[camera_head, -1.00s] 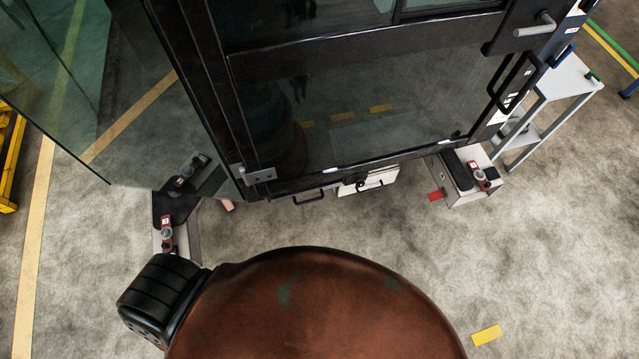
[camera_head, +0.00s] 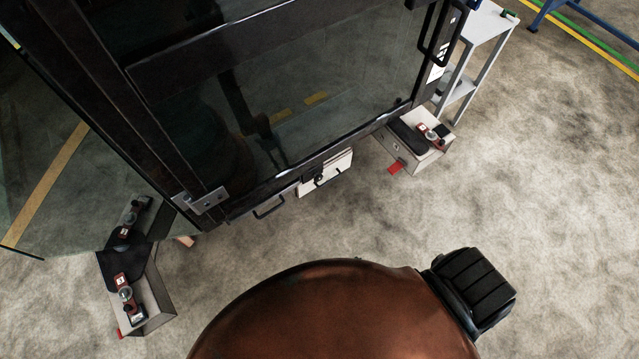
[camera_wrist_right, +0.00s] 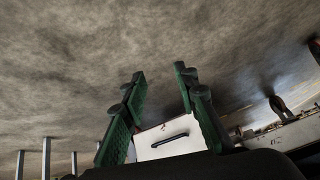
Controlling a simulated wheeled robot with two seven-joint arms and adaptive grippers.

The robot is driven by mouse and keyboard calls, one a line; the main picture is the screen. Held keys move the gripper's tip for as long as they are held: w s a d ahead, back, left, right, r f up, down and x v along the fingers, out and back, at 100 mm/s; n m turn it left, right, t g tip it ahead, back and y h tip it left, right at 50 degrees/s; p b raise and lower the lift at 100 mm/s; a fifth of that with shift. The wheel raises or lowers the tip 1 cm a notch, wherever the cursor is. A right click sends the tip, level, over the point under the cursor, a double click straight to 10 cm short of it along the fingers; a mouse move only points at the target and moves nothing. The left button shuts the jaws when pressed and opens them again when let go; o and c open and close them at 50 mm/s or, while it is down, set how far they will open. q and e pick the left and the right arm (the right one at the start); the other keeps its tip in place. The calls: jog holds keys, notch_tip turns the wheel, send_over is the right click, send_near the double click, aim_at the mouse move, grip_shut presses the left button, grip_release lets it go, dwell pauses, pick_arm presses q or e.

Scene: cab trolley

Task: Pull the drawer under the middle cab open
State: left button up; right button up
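The middle cab (camera_head: 270,95) is a dark-framed, glazed cab filling the upper part of the head view. Under its lower edge is a white drawer (camera_head: 340,165) with a black bar handle (camera_head: 328,180). The right wrist view also shows a white drawer front (camera_wrist_right: 170,147) with a black handle (camera_wrist_right: 169,140). My right gripper (camera_wrist_right: 159,74) has two green fingers spread apart with nothing between their tips. The drawer front shows between the fingers, low in the view; how far away it is I cannot tell. Neither gripper shows in the head view.
Another black handle (camera_head: 269,208) sits under the cab's edge, left of the drawer. A step box with red-and-black devices (camera_head: 135,295) stands at lower left, a similar one (camera_head: 425,150) right of the cab. A grey trolley (camera_head: 470,60) stands beyond. Floor at right is clear.

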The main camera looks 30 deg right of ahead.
jog(key=w+m+t+h+b, duration=0.25)
jog(key=w+t+b, duration=0.2)
jog(key=w, duration=1.25)
jog(key=m+g+h+b, duration=0.5)
jog(key=m+h+b, duration=0.7)
jog(key=m+b, duration=0.85)
send_near(328, 182)
jog(key=f+x, duration=0.1)
jog(key=x, duration=0.2)
jog(key=b+x, duration=0.2)
jog(key=x, duration=0.4)
jog(key=shift+w+r, duration=0.1)
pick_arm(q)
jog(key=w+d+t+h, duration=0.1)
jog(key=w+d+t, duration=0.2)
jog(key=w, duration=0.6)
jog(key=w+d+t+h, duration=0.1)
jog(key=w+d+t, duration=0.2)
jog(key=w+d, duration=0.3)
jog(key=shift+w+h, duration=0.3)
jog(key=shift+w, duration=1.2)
pick_arm(e)
jog(key=shift+w+d, duration=0.3)
jog(key=shift+d, duration=0.2)
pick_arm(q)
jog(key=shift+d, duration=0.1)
pick_arm(e)
jog(key=shift+c, duration=0.3)
grip_shut()
